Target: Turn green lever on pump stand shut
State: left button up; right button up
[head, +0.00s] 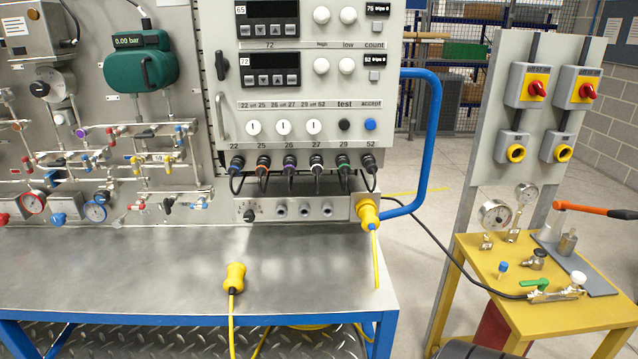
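The green lever (535,284) sits on a small metal valve fitting (553,295) on top of the yellow pump stand (500,268) at the right. The lever lies nearly level and roughly in line with the fitting. A white knob (578,277) stands at the fitting's right end. A black hose (470,280) reaches the fitting's left end. Neither of my grippers is in view, and nothing touches the lever.
A panel with red switches (537,88) rises behind. A steel bench (140,270) with a yellow connector (235,276) stands left.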

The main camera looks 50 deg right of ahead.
aim_at(542, 282)
jog(key=z, duration=3)
